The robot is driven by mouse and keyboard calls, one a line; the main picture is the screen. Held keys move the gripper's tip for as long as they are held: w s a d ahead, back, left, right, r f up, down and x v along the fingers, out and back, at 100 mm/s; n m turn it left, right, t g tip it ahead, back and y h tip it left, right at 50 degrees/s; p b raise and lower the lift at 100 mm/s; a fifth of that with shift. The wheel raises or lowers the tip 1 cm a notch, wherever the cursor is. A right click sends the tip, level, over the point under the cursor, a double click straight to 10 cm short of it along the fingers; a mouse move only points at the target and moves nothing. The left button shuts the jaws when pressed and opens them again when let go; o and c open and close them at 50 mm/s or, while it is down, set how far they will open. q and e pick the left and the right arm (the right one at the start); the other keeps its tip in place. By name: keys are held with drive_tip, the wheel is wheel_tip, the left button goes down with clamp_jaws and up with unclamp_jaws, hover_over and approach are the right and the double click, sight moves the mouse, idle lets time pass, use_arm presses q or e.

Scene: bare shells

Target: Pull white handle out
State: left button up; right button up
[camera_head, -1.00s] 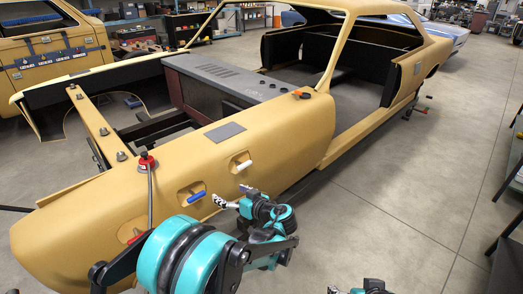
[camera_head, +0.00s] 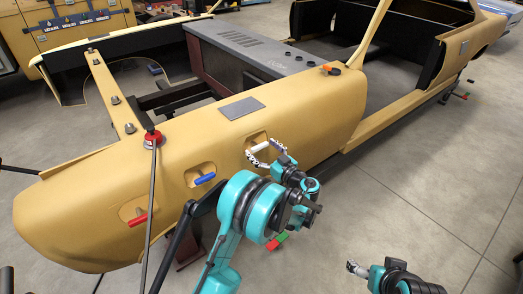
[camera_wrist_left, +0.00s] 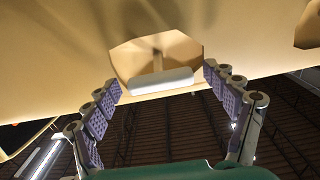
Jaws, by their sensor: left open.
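The white handle (camera_head: 260,147) sits in a recessed pocket on the side of the tan car shell (camera_head: 300,128). In the left wrist view the white handle (camera_wrist_left: 160,82) is a horizontal bar on a short stem. My left gripper (camera_head: 264,152) is open at the handle, its fingers partly covering it. In the wrist view the left gripper's fingers (camera_wrist_left: 164,88) stand on either side of the bar's ends, apart from it. My right gripper (camera_head: 356,269) is low at the right, away from the shell; its jaws are too small to judge.
A blue handle (camera_head: 205,179) and a red handle (camera_head: 137,220) sit in similar pockets to the left. An orange knob (camera_head: 331,70) is on top.

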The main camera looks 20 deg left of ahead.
use_arm(q)
drive_tip(key=shift+w+a, duration=0.1)
drive_tip(key=c, duration=1.7)
drive_tip(key=shift+r+v, duration=0.15)
drive_tip(key=shift+v, duration=0.45)
drive_tip(key=shift+r+v, duration=0.15)
drive_tip(key=shift+v, duration=0.45)
drive_tip(key=o, duration=1.7)
drive_tip(key=v, duration=1.2)
drive_tip(key=shift+a, duration=0.1)
